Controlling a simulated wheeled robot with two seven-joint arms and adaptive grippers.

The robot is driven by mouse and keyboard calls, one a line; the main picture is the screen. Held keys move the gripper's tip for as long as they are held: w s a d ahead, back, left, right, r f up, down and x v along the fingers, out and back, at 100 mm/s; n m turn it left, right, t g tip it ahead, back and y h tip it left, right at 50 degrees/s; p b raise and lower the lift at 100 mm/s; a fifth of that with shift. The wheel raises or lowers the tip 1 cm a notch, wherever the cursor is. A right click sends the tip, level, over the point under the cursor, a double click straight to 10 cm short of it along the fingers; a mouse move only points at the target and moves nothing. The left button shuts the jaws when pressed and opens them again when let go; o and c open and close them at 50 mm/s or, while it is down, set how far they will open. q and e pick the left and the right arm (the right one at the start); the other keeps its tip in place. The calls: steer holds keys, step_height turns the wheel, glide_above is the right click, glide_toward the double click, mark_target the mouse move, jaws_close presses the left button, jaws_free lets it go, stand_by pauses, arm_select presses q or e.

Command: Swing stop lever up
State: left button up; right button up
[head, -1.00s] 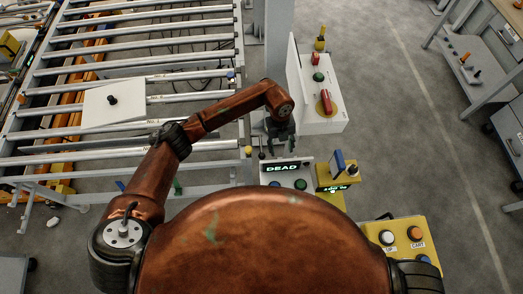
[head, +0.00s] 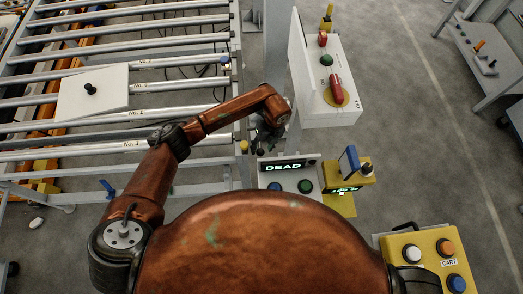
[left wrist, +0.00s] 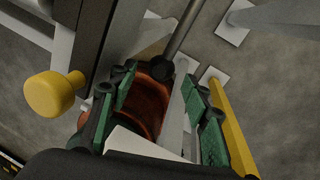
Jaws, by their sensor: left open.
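My left gripper (head: 264,136) is at the near right corner of the roller conveyor, above and behind the DEAD display panel. In the left wrist view its green-padded fingers (left wrist: 163,112) are open and apart. A grey rod with a dark ball knob (left wrist: 162,68), which looks like the stop lever, reaches toward the gap between the fingers. I cannot tell whether the fingers touch it. A yellow knob (left wrist: 52,93) stands to the left of the fingers; it also shows small in the head view (head: 244,147). My right gripper is not in view.
A roller conveyor (head: 150,55) carries a white plate (head: 92,92) with a black knob. A panel (head: 288,178) reading DEAD has blue and green buttons. A white box (head: 333,95) has a red handle. A yellow CART box (head: 430,262) stands at lower right.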

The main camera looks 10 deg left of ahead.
mark_target(261, 151)
arm_select(q)
steer(key=shift+s+a+f, duration=0.1)
steer(key=shift+f, duration=0.65)
steer(key=shift+s+a+f, duration=0.1)
steer(key=shift+f, duration=0.65)
steer(key=shift+c, duration=0.2)
jaws_close()
steer(key=shift+w, duration=0.1)
